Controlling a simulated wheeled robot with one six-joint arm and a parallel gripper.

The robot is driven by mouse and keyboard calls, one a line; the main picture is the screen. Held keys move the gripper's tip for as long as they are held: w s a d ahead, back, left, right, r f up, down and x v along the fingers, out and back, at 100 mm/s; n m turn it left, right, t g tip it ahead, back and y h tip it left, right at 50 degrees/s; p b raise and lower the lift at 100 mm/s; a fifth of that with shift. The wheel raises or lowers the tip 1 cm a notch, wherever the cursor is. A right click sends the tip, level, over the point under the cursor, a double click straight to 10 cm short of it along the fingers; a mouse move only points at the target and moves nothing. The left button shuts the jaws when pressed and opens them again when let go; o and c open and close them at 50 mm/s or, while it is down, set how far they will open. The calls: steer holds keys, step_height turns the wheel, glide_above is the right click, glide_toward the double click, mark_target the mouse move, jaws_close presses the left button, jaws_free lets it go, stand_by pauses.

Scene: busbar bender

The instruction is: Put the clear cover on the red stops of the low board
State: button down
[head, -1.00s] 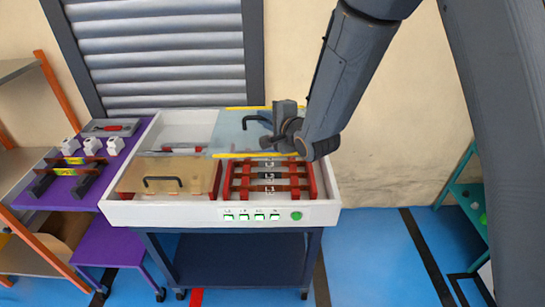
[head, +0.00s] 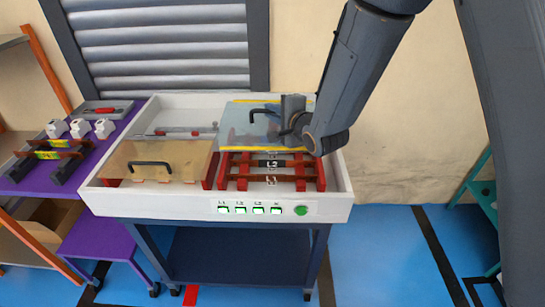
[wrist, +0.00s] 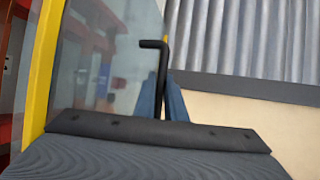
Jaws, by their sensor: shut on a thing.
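The clear cover (head: 240,128) has yellow edges and a black handle (head: 262,112). It is in the air over the back of the right half of the white tray-like board (head: 140,203). My gripper (head: 290,115) is shut on the handle; in the wrist view the black handle (wrist: 158,75) rises between my fingers. Red stops (head: 222,172) with dark-banded bars, one marked L2, show in front of the cover. The farther stops are behind or beneath the cover, and I cannot tell its exact height over them.
A tan cover (head: 185,158) with a black handle lies in the board's left half. A purple table (head: 40,180) with white blocks (head: 80,128) and a yellow-labelled bar stands at left. A grey shutter (head: 160,45) and wall are close behind. Blue floor is open at right.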

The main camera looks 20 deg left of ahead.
step_height(320, 180, down, 10)
steer(key=p, duration=0.2)
steer(key=shift+f, duration=0.15)
stand_by(0.4)
steer(key=shift+w+f, duration=0.1)
steer(key=shift+f, duration=0.1)
steer(key=c, duration=1.8)
jaws_free()
